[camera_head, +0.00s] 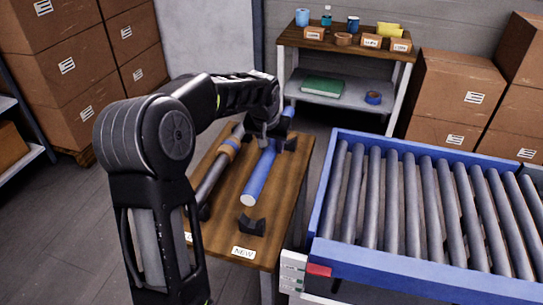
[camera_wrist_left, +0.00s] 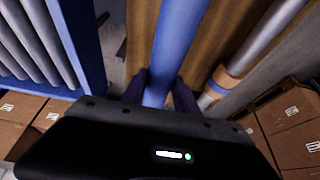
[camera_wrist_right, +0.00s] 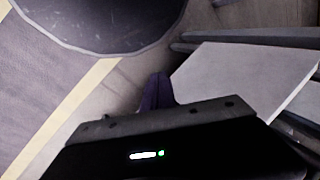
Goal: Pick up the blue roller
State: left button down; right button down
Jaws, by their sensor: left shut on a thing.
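The blue roller (camera_head: 261,175) is a long blue cylinder with a pale end, over the wooden table; it also shows in the left wrist view (camera_wrist_left: 178,40). My left gripper (camera_head: 267,132) is shut on it toward its far end, with one finger on each side in the left wrist view (camera_wrist_left: 160,88). The roller's near end is clear of the dark front cradle (camera_head: 252,225). The exact gap under it is hard to tell. My right gripper (camera_wrist_right: 157,92) shows only in the right wrist view, with its fingers together and nothing between them.
A grey roller (camera_head: 214,178) with an orange-brown band lies on the table's left side. A "NEW" label (camera_head: 243,252) is on the table's front edge. A blue-framed roller conveyor (camera_head: 328,200) stands close on the right. A shelf table (camera_head: 340,45) and boxes stand behind.

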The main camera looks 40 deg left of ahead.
pick_arm(q)
jog(key=shift+r, duration=0.25)
dwell(0.4)
